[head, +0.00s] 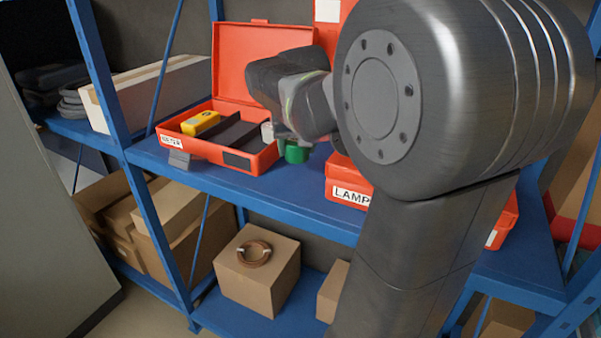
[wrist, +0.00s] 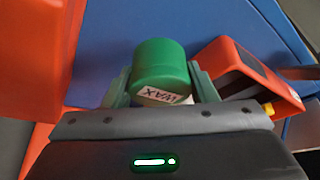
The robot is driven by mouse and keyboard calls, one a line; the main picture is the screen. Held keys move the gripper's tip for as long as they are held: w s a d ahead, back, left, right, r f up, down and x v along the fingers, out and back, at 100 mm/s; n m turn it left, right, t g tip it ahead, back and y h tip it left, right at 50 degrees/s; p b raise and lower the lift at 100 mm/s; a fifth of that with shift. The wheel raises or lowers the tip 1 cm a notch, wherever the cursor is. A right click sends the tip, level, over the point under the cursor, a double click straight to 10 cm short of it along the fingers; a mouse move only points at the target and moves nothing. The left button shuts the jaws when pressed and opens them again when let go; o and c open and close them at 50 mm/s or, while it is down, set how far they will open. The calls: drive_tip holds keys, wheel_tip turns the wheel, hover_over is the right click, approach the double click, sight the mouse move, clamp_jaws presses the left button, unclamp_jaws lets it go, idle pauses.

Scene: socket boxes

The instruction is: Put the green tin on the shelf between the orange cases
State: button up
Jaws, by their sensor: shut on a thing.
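The green tin (head: 296,152) shows below my gripper (head: 284,137) in the head view, over the gap between the orange cases. In the wrist view the tin (wrist: 159,65), with a white label reading "WAX", sits between my two fingers (wrist: 160,84), which are shut on it. I cannot tell whether its base touches the blue shelf (head: 275,198). The open orange METER case (head: 255,163) is to its left, holding a yellow device (head: 201,123). The orange LAMP case (head: 343,176) is to its right, partly hidden by my arm.
The METER case's raised lid (head: 240,62) stands behind my gripper. A blue upright (head: 125,140) and a pale box (head: 150,85) are at left. Cardboard boxes, one bearing a brown ring (head: 254,254), are on the lower shelf. Bare shelf shows in front of the cases.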

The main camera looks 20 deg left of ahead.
sight(299, 149)
drive_tip(key=shift+f, duration=2.95)
drive_tip(key=shift+f, duration=0.2)
drive_tip(key=o, duration=1.1)
drive_tip(key=shift+c, duration=0.2)
drive_tip(key=shift+r, duration=0.1)
drive_tip(key=shift+s+r, duration=0.1)
drive_tip(key=shift+r, duration=0.4)
drive_tip(key=v, duration=1.1)
drive_tip(key=shift+s+d, duration=0.1)
drive_tip(key=shift+d, duration=0.1)
